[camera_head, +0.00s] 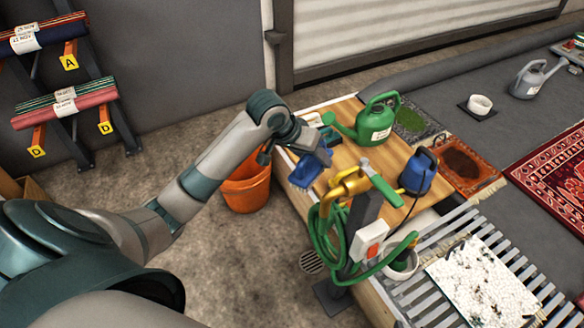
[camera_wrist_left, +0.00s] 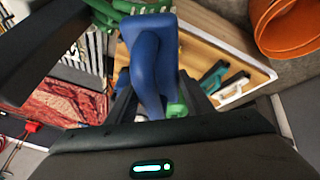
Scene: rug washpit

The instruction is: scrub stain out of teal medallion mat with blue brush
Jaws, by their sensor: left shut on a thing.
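My left gripper (camera_head: 318,150) is shut on the blue brush (camera_head: 307,170), held over the left edge of the wooden bench (camera_head: 340,145). In the left wrist view the brush (camera_wrist_left: 150,50) stands large between the fingers and hides what lies behind it. A small dark-edged mat with a green middle (camera_head: 412,122) lies behind the bench; whether it is the teal medallion mat I cannot tell. An orange-brown mat with a dark patch (camera_head: 462,165) lies to its right. My right gripper is not in view.
A green watering can (camera_head: 375,120) and a blue bottle-like thing (camera_head: 418,172) stand on the bench. A post with green hose (camera_head: 330,235) rises in front. An orange bucket (camera_head: 246,187) stands on the floor left. A speckled white piece (camera_head: 480,285) lies on slats at right.

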